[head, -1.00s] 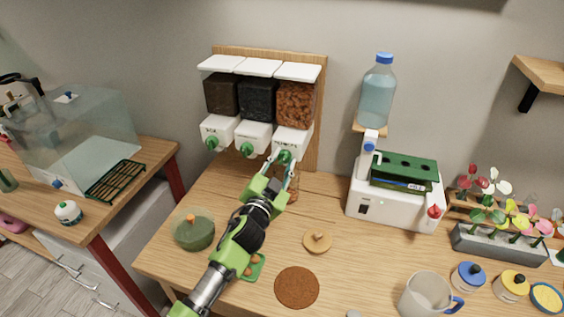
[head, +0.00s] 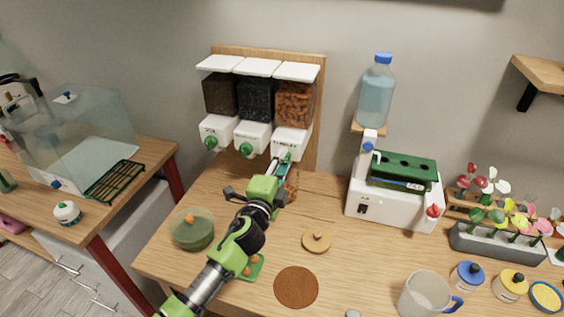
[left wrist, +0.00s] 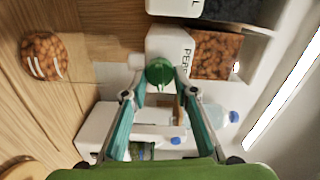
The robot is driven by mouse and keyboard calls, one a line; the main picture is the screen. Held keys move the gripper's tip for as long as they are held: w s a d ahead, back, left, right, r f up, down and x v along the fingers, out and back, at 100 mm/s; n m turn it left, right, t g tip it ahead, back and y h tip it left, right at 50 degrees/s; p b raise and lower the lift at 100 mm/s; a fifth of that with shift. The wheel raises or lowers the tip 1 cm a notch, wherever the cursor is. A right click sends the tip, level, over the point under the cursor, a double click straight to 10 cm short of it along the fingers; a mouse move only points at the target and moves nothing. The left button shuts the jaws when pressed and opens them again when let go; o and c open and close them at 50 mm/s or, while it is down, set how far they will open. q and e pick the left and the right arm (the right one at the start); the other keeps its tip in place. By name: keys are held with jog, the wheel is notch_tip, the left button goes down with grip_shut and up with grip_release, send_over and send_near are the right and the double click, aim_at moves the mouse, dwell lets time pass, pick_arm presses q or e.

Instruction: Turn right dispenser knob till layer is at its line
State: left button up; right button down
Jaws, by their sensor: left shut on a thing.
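The right dispenser (head: 291,142) hangs on the wooden backboard, its clear bin holding orange-brown pebbles (head: 295,104). Its green knob (left wrist: 159,72) sits between my left fingertips in the left wrist view. My left gripper (head: 284,160) is shut on this knob; it also shows in the left wrist view (left wrist: 160,75). A clear jar (head: 292,190) stands below the dispenser, mostly hidden by my gripper in the head view. In the left wrist view the jar (left wrist: 45,57) holds brown pebbles and has white marks on its side. I cannot tell how the layer stands to its line. My right gripper is out of view.
Two more dispensers with green knobs (head: 246,148) adjoin on the left. A green-tinted jar (head: 193,230), a wooden lid (head: 316,240) and a brown disc (head: 296,286) lie around my arm. A white machine with a water bottle (head: 376,90) stands at right.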

pick_arm(q)
jog(key=shift+m, duration=0.6)
jog(key=o, duration=1.1)
jog(key=v, duration=1.2)
